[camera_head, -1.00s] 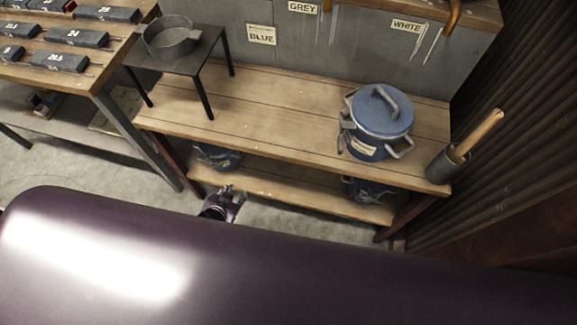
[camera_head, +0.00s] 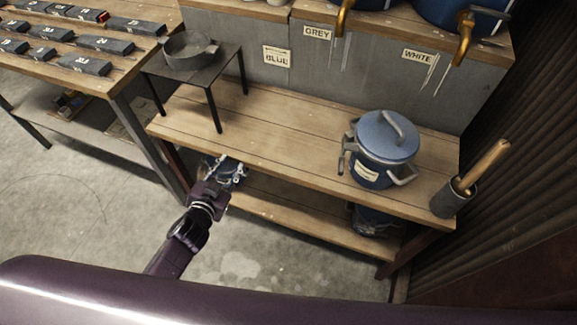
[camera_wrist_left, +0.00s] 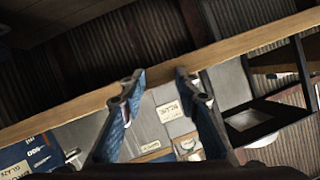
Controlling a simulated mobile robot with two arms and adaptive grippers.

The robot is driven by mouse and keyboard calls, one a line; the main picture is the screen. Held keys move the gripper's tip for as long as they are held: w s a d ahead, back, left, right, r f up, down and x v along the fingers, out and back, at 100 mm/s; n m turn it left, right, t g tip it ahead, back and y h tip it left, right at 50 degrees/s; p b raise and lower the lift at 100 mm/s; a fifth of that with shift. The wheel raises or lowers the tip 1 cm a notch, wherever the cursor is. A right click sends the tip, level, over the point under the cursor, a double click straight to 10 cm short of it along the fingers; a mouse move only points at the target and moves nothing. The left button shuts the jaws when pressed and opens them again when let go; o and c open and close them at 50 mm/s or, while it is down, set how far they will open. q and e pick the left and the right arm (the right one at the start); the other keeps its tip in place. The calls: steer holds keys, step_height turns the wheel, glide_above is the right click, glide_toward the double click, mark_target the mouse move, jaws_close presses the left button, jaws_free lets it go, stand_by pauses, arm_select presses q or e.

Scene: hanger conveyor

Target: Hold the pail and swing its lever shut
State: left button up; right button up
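The blue pail (camera_head: 375,172) stands upright on the right part of the wooden bench. Its blue lid (camera_head: 388,140) is on, with a grey arched handle on top. A grey lever-like part (camera_head: 346,156) shows at the pail's left side and a grey handle (camera_head: 405,174) at its right; whether the lever is open I cannot tell. My left gripper (camera_head: 226,170) is in front of the bench's front edge, well left of the pail and apart from it. In the left wrist view its two blue-padded fingers (camera_wrist_left: 158,82) are spread with nothing between them. My right gripper is not in view.
A pan (camera_head: 188,54) sits on a small black-legged stand at the bench's left. A holder (camera_head: 452,197) with a wooden-handled tool stands right of the pail. Another blue container (camera_head: 375,219) is on the lower shelf. The bench middle (camera_head: 275,135) is clear.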

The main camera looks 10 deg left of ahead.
arm_select(q)
steer(key=w+d+r+m+t+h+b, duration=0.1)
steer(key=d+r+m+h, duration=0.35)
steer(key=r, duration=0.55)
steer(key=w+d+r+m+t+h+b, duration=0.1)
steer(key=w+d+r+m+t+h, duration=0.2)
steer(key=d+r, duration=0.45)
arm_select(e)
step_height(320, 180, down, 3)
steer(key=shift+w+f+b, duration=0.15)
steer(key=shift+b, duration=0.4)
arm_select(q)
steer(key=s+d+f+m+g+h, duration=0.1)
steer(key=s+d+m+g+h, duration=0.5)
steer(key=s+m+g, duration=0.5)
steer(key=s+g, duration=0.1)
steer(key=g, duration=0.2)
steer(key=shift+s+d+f+m, duration=0.15)
steer(key=shift+s+m, duration=0.1)
steer(key=shift+m, duration=0.1)
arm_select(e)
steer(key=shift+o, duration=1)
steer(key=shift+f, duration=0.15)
